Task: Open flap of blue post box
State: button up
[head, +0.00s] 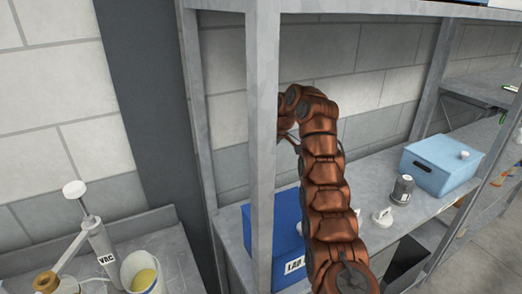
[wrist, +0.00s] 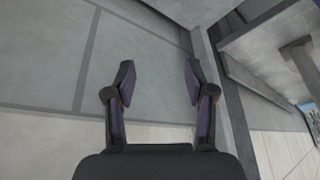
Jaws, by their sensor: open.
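The blue post box (head: 284,226) stands on the grey shelf in the head view, behind a shelf upright and partly hidden by my copper-coloured arm. A white label with partly hidden black letters is on its lower front. I cannot make out its flap. My gripper (head: 288,138) is above the box, mostly hidden behind the shelf upright and my arm. In the wrist view my gripper (wrist: 158,82) is open and empty, with its two fingers apart in front of a grey block wall. The post box does not show in the wrist view.
A grey metal upright (head: 262,150) stands close to my gripper. On the shelf to the right are a dark grey canister (head: 402,190), a white item (head: 383,217) and a light blue lidded box (head: 440,168). A bucket (head: 142,275) stands at lower left.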

jog(key=s+d+r+t, duration=0.1)
jog(key=s+d+r, duration=0.1)
jog(key=s+r, duration=0.9)
notch_tip(320, 180, up, 4)
jog(key=shift+s+f, duration=0.1)
jog(key=shift+s, duration=0.25)
